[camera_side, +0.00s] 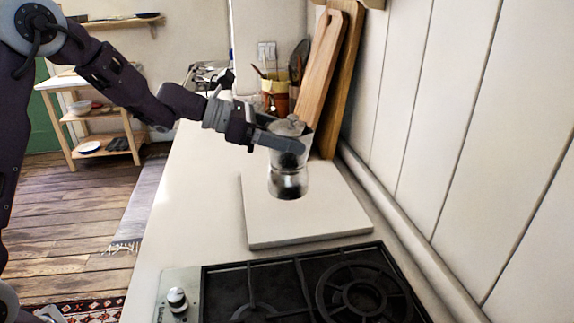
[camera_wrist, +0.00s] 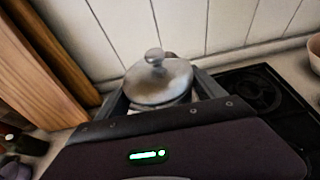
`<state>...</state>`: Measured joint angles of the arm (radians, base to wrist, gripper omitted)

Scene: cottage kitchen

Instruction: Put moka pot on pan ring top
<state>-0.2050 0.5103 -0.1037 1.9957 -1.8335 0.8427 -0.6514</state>
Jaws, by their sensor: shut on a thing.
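The moka pot (camera_side: 289,178) is silver with a dark band reflected near its base and a knobbed lid. In the side view it stands upright at the white board (camera_side: 262,222); I cannot tell whether its base touches the board. My gripper (camera_side: 280,142) is shut on the upper part of the pot. In the wrist view the pot's lid (camera_wrist: 158,80) sits between my two fingers (camera_wrist: 160,92). The black hob with its round pan ring (camera_side: 362,291) is in front of the board, at the bottom of the side view. The ring (camera_wrist: 250,92) also shows at the right in the wrist view, with nothing on it.
Wooden cutting boards (camera_side: 322,80) lean on the white panelled wall (camera_side: 420,90) behind the pot. A utensil pot (camera_side: 277,95) stands beside them. A knob (camera_side: 177,299) sits at the hob's left corner. The counter left of the board is clear. A bowl (camera_wrist: 315,52) shows at the right edge of the wrist view.

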